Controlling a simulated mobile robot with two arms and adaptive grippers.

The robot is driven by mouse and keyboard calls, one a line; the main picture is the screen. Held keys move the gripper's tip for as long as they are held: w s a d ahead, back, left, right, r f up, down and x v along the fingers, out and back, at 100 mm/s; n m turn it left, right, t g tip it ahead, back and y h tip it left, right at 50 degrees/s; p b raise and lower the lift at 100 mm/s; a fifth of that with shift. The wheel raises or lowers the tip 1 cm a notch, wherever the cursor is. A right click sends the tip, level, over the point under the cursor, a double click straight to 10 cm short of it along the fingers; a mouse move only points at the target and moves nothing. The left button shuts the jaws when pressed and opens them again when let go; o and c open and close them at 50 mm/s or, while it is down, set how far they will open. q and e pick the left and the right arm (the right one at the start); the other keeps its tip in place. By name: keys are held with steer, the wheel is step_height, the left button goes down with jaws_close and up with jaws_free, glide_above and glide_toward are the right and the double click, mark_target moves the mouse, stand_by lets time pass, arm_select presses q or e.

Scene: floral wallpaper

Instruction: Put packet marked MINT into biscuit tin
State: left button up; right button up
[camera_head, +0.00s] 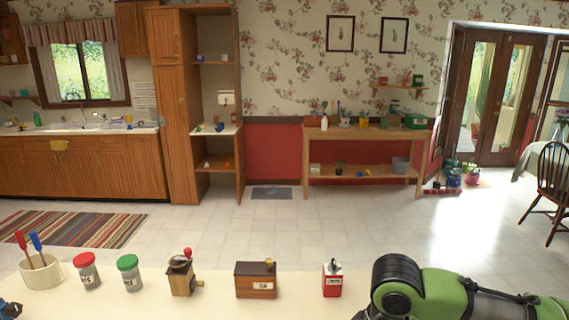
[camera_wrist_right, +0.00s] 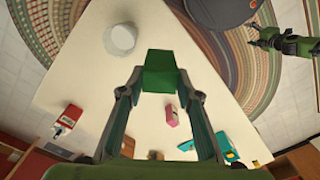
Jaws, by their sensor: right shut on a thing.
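My right gripper (camera_wrist_right: 162,88) is shut on a green box-shaped packet (camera_wrist_right: 166,73), held between its fingertips over the pale table. No writing shows on the side I see, so I cannot read MINT on it. A round whitish container (camera_wrist_right: 120,40) stands on the table, beyond and to the left of the packet in the right wrist view. I cannot tell whether it is the biscuit tin. My left gripper (camera_wrist_right: 264,39) shows small at the upper right of that view, away from the table; its fingers are unclear.
On the table (camera_head: 210,306) stand a utensil pot (camera_head: 40,272), red-lidded jar (camera_head: 87,272), green-lidded jar (camera_head: 130,273), grinder (camera_head: 182,276), wooden box (camera_head: 256,282) and red tin (camera_head: 332,281). A pink packet (camera_wrist_right: 171,115) and a teal thing (camera_wrist_right: 222,144) lie near my right gripper.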

steer(key=s+d+m+b, duration=0.2)
steer(key=s+d+m, duration=0.2)
steer(key=m, duration=0.4)
steer(key=shift+s+d+r+m, duration=0.2)
steer(key=shift+s+r+m, duration=0.1)
steer(key=shift+s, duration=0.35)
